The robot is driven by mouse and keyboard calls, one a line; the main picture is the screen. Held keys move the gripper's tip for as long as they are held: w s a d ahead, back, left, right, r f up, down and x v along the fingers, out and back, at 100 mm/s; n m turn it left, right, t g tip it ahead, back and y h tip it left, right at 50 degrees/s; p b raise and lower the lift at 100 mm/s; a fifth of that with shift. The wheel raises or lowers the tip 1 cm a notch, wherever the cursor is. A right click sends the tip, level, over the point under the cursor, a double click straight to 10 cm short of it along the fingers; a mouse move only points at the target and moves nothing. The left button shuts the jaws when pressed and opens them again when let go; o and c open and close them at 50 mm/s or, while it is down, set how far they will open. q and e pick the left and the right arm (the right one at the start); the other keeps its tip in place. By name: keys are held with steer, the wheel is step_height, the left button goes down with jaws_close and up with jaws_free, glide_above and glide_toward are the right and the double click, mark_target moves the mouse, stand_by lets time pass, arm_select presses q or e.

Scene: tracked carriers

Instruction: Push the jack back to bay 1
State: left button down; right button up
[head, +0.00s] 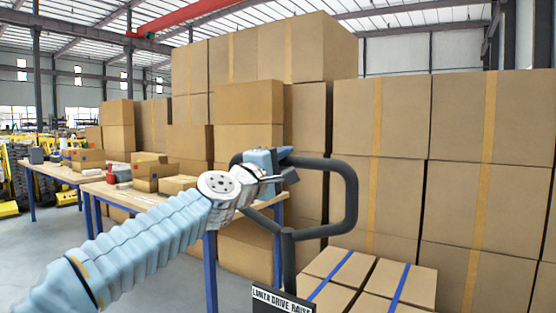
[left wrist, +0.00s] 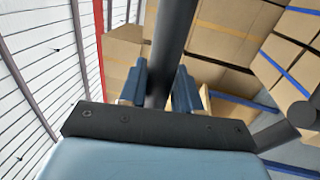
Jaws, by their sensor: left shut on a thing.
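The jack's dark grey loop handle (head: 351,200) stands on a post in the middle of the head view, with a "LOWER DRIVE RAISE" plate (head: 282,301) low on it. My left gripper (head: 284,163) is shut on the top bar of the loop, towards its left side. In the left wrist view the dark bar (left wrist: 177,28) passes between the two blue fingers of the gripper (left wrist: 160,88). Cartons with blue straps (head: 408,278) sit low beyond the handle; the jack's forks are hidden. No bay 1 marking shows. My right gripper is out of view.
A tall wall of stacked cartons (head: 380,130) fills the middle and right behind the handle. Workbenches with blue legs (head: 210,265) and small boxes stand at left. Yellow equipment (head: 10,180) is at far left. Grey floor (head: 165,262) shows between.

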arm_select(q)
steer(key=shift+d+f, duration=0.25)
steer(key=shift+f, duration=0.1)
steer(key=c, duration=0.9)
jaws_free()
steer(key=shift+w, duration=0.1)
steer(key=shift+c, duration=0.2)
steer(key=shift+r, duration=0.15)
steer(key=shift+a, duration=0.1)
steer(key=shift+s+a, duration=0.2)
steer(key=shift+s, duration=0.1)
steer(key=b+v, duration=0.6)
steer(key=v, duration=0.7)
